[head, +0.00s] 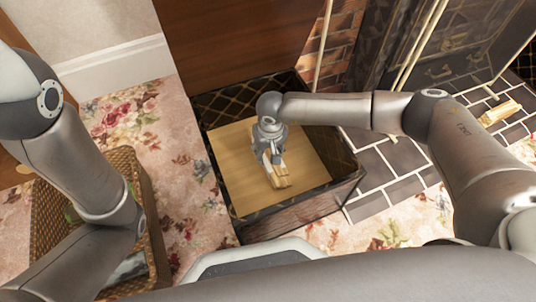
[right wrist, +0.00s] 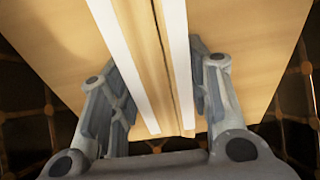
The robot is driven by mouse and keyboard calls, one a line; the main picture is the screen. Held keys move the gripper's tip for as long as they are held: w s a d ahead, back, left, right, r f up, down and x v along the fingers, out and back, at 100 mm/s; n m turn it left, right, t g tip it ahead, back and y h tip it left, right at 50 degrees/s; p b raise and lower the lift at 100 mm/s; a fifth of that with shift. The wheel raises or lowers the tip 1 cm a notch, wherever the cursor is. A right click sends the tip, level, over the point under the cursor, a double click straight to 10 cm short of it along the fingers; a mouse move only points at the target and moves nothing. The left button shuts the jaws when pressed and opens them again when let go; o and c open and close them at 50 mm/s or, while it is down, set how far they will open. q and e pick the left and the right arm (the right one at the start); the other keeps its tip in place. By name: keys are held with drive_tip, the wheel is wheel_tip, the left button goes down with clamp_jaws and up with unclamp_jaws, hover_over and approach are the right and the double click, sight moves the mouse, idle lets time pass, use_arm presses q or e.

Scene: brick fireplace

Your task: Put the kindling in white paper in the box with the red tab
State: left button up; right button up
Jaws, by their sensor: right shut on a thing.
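My right gripper (head: 269,150) reaches down into a box (head: 300,210) with dark, gold-lattice lining and a pale wooden bottom. It is shut on a pale kindling bundle (head: 280,178), held over the box bottom; I cannot tell whether they touch. In the right wrist view, white strips (right wrist: 123,60) run along the wood between the fingers of the right gripper (right wrist: 160,105). No red tab shows on the visible box sides. My left arm comes in at the left; its gripper is out of view.
Another pale bundle (head: 500,112) lies on the dark brick hearth (head: 390,170) at right. A wicker basket (head: 146,190) stands at left, partly behind my left arm. A tall brown wooden panel (head: 235,40) rises behind the box.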

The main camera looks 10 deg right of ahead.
drive_tip(key=shift+f, duration=0.2)
drive_tip(key=shift+f, duration=0.2)
drive_tip(key=o, duration=1.1)
drive_tip(key=shift+o, duration=0.2)
